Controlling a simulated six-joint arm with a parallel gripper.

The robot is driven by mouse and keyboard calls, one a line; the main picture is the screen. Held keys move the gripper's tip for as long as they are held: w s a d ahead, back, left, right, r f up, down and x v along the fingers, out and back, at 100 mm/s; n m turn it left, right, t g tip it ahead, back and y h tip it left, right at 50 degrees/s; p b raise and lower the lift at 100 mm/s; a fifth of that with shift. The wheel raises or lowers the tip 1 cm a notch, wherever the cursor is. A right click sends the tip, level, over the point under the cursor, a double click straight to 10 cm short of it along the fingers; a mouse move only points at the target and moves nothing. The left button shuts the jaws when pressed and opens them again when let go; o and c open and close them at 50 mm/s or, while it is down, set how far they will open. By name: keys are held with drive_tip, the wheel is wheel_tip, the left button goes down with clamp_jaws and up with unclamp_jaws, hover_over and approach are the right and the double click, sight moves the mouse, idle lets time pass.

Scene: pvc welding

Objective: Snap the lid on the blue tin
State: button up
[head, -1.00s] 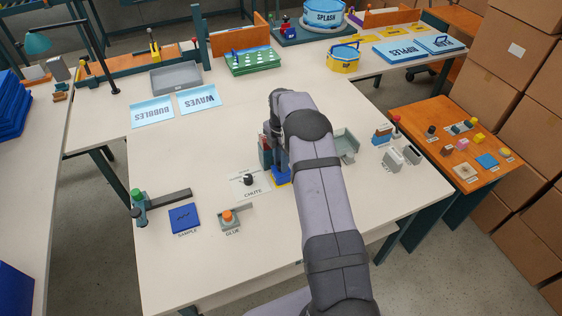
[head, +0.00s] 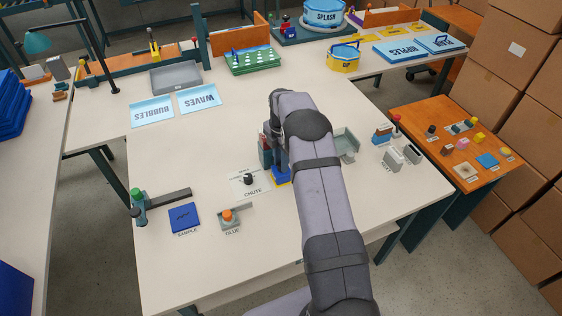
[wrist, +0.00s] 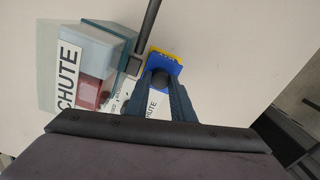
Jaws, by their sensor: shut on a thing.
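My gripper (wrist: 160,84) is shut on a dark rounded knob (wrist: 158,78) in the wrist view. Right beyond the knob is a blue and yellow block-like piece (wrist: 167,62). The same blue piece shows low beside my arm in the head view (head: 283,178), on or just above the white table. I cannot tell whether the blue piece is the tin or part of a stand, or whether the knob belongs to a lid. My arm hides most of this spot in the head view. No separate lid is clearly recognisable.
A grey and red box marked CHUTE (wrist: 88,60) stands close left of my fingers, with a dark rod (wrist: 146,35) between. On the table are a black knob on a plate (head: 248,179), a blue sample square (head: 184,217) and a glue station (head: 228,218).

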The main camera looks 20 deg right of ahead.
drive_tip(key=o, duration=1.1)
drive_tip(key=shift+o, duration=1.4)
drive_tip(key=shift+r, duration=0.15)
drive_tip(key=shift+w+a, duration=0.1)
drive_tip(key=shift+w, duration=0.05)
drive_tip(key=shift+c, duration=0.2)
drive_tip(key=shift+r, duration=0.15)
drive_tip(key=shift+o, duration=0.2)
drive_tip(key=shift+w+r+p, duration=0.15)
drive_tip(key=shift+r+p, duration=0.35)
drive_tip(key=shift+r, duration=0.1)
drive_tip(key=shift+o, duration=0.6)
drive_tip(key=shift+s+r+p, duration=0.15)
drive_tip(key=shift+r+p, duration=0.75)
drive_tip(key=shift+r, duration=0.45)
drive_tip(key=shift+s+r+p, duration=0.15)
drive_tip(key=shift+r+p, duration=0.75)
drive_tip(key=shift+r, duration=0.4)
